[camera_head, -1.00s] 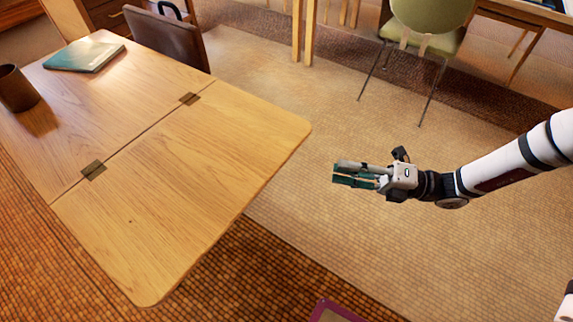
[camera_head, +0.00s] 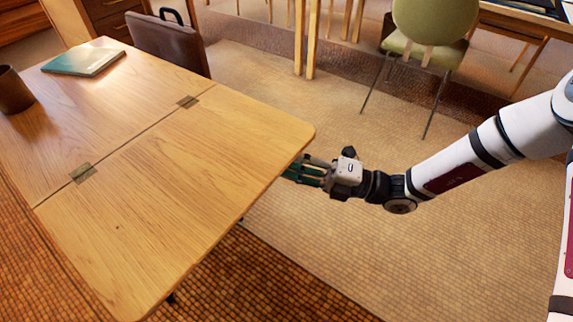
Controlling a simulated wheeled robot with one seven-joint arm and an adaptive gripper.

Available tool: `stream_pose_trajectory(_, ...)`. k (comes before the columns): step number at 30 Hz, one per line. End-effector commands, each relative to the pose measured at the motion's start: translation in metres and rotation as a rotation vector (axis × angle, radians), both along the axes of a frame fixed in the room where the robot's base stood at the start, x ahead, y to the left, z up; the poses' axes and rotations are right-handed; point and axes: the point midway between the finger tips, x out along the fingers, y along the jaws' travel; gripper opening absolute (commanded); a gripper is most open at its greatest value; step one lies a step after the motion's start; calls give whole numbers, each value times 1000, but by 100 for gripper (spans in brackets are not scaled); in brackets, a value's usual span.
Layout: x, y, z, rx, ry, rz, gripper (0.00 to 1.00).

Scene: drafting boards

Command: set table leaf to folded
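The wooden table leaf (camera_head: 190,170) is the near right part of the table. It lies flat and level with the main top (camera_head: 90,105), along a seam with two brass hinges (camera_head: 82,173) (camera_head: 187,102). My gripper (camera_head: 292,171) is at the leaf's right edge, near its far right corner. Its dark green fingers look open, with a gap between them and nothing seen in it. The fingertips reach the edge's outline, with their ends seemingly hidden by the leaf. I cannot tell whether they touch it.
A dark cup (camera_head: 14,92) and a teal book (camera_head: 84,62) rest on the main top. A brown bag or chair back (camera_head: 165,42) stands behind the table. A green chair (camera_head: 430,30) stands at the back right.

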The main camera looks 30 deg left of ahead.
Motion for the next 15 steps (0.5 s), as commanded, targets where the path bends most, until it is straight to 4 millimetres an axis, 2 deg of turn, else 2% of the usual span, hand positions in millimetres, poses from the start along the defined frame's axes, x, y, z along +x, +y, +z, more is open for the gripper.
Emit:
stream_pose_trajectory(4,-4,10,1,0,0,1,28)
stream_pose_trajectory(13,-4,12,3,0,0,0,28)
stream_pose_trajectory(14,-4,12,2,0,0,0,26)
stream_pose_trajectory(15,-4,12,2,0,0,0,17)
